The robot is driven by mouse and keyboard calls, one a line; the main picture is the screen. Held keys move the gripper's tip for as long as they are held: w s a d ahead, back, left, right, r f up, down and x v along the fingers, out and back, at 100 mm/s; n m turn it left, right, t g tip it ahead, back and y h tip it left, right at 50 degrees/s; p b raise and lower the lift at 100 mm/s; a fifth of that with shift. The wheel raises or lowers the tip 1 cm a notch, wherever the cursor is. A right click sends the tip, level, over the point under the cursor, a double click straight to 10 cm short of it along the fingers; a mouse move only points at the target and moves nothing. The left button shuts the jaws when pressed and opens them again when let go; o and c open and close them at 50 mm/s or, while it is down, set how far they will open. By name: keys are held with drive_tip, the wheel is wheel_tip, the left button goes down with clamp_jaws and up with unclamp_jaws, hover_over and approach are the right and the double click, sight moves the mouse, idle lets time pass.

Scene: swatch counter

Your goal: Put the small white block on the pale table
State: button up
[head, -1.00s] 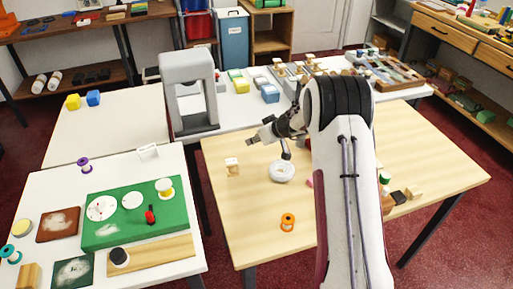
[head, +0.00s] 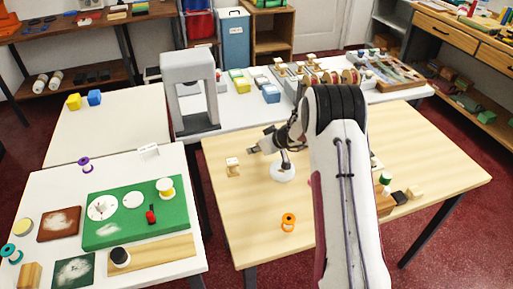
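A small white block-like piece (head: 149,151) stands near the back edge of the white table (head: 50,190) at left. A small cream-and-tan block (head: 232,166) stands on the pale wooden table (head: 245,215), towards its left side. I cannot tell for sure which of the two is the small white block. My gripper (head: 269,158) is over the pale wooden table, to the right of the cream-and-tan block and apart from it. Its fingers are spread and nothing shows between them. It partly hides a round white dish (head: 283,174).
Small blocks and a green-topped item (head: 385,178) are at right, partly behind my arm. A grey arch-shaped machine (head: 188,90) stands behind left. The table's front left is clear.

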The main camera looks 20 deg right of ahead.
drive_tip(key=shift+f, duration=0.1)
drive_tip(key=o, duration=0.8)
drive_tip(key=shift+r, duration=0.2)
drive_tip(key=v, duration=1.2)
drive_tip(key=shift+a, duration=0.1)
idle(0.5)
